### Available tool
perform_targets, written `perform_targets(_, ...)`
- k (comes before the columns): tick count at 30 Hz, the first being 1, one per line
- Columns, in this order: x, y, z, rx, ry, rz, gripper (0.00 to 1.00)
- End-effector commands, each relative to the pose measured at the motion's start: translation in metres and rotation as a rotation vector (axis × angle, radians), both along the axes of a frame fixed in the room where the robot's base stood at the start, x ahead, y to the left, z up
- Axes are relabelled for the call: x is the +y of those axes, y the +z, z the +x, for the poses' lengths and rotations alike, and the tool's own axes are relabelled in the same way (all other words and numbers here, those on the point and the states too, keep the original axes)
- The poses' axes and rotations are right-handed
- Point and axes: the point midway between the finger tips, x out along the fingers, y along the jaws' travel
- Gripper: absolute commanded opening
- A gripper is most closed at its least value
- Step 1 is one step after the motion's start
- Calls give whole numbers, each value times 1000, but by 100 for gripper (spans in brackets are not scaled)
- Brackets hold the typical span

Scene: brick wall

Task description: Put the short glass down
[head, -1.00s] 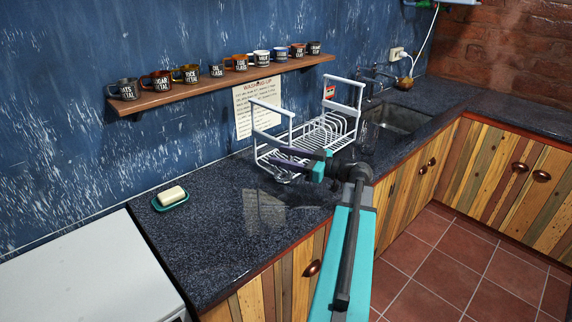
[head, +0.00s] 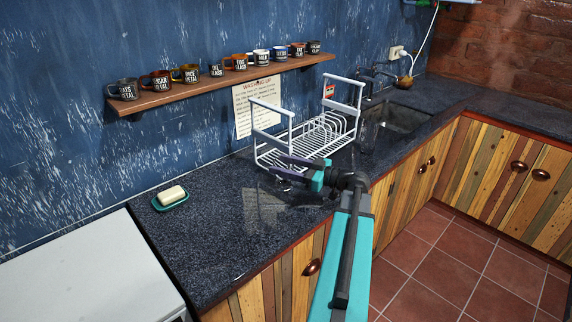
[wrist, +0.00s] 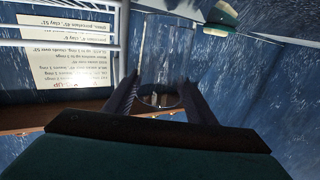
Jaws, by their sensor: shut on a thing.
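My gripper (head: 283,168) is low in front of the dish rack, over or near the dark counter, its fingers pointing left in the head view. In the wrist view my gripper (wrist: 160,100) has its two dark fingers on either side of a clear short glass (wrist: 168,48) and is shut on it. The glass is see-through, with its round rim close to the camera. In the head view it is too faint to outline, and I cannot tell whether its base touches the dark counter (head: 205,240).
The white dish rack (head: 335,128) stands right behind my gripper. A green soap dish (head: 172,204) with soap sits at the left. A clear glass (head: 368,137) stands by the sink (head: 405,118). A shelf (head: 215,82) of mugs hangs above. The front left counter is clear.

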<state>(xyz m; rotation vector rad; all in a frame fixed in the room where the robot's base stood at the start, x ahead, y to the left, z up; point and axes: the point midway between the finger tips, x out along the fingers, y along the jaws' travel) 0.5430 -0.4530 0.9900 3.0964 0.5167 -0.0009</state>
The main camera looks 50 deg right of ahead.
Motion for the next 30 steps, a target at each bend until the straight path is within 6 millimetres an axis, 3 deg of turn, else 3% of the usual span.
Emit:
perform_targets(22, 1, -11, 0, -3, 3, 0, 19)
perform_targets(23, 1, -11, 0, -2, 3, 0, 54)
perform_targets(24, 1, -11, 0, -2, 3, 0, 60)
perform_targets(26, 1, -11, 0, -2, 3, 0, 69)
perform_targets(30, 1, -11, 0, -2, 1, 0, 69)
